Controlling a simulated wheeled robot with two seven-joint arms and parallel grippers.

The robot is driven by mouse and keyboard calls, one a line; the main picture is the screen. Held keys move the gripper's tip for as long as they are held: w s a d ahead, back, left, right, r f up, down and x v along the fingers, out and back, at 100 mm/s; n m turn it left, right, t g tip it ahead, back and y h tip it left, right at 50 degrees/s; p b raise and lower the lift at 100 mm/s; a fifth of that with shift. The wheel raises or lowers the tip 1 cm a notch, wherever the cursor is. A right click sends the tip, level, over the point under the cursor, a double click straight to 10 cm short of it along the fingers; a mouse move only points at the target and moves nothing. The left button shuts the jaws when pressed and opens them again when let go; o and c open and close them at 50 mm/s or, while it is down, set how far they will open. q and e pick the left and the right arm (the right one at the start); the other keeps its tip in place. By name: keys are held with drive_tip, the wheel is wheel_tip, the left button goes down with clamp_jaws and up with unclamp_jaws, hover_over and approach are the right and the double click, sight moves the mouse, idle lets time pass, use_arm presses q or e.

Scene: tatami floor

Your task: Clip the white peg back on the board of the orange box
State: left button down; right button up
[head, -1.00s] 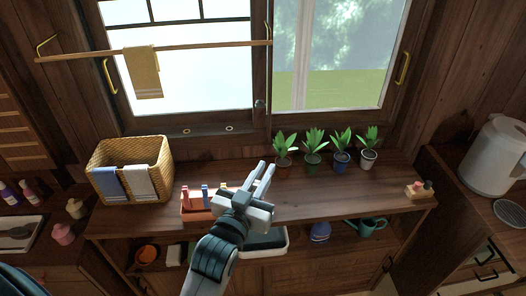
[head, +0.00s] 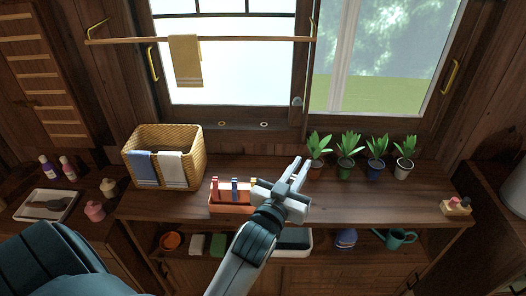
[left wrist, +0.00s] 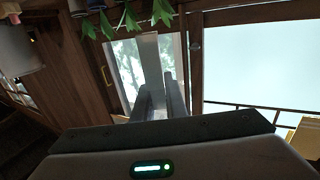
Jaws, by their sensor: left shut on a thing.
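The orange box (head: 232,209) stands on the wooden counter in the head view, with a red peg (head: 214,188) and a blue peg (head: 235,188) upright along its board. A pale or yellowish peg shows beside my gripper, which hides the box's right end. My left gripper (head: 298,172) is just right of the box and above the counter, its fingers close together and pointing away toward the window. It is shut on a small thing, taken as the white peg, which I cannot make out. In the left wrist view the fingers (left wrist: 163,98) point at the window. My right gripper is not in view.
A wicker basket (head: 190,145) with hanging cloths stands left of the box. Several potted plants (head: 349,160) line the back, right of my gripper. A small block with pegs (head: 456,207) sits at the counter's right end.

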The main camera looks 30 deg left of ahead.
use_arm(q)
drive_tip(key=w+a+f+n+g+y+b, duration=0.1)
drive_tip(key=w+a+n+y+b, duration=0.1)
drive_tip(key=a+y, duration=0.2)
drive_tip(key=w+a+f+n+g+y+b, duration=0.1)
drive_tip(key=w+a+f+n+y+b, duration=0.1)
drive_tip(key=a, duration=0.8)
drive_tip(key=shift+w+a+f+n+g+y, duration=0.2)
drive_tip(key=shift+w+n+g+y, duration=0.3)
drive_tip(key=shift+y, duration=0.4)
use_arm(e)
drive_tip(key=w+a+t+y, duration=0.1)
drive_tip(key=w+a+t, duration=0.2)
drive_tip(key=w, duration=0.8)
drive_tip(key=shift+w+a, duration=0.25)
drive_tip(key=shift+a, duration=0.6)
use_arm(q)
drive_tip(key=shift+s+f, duration=0.1)
drive_tip(key=shift+f, duration=0.05)
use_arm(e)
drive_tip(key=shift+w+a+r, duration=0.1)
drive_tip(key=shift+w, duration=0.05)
use_arm(q)
drive_tip(key=shift+d+f+b, duration=0.1)
drive_tip(key=shift+f+b, duration=1.8)
drive_tip(key=shift+f, duration=0.1)
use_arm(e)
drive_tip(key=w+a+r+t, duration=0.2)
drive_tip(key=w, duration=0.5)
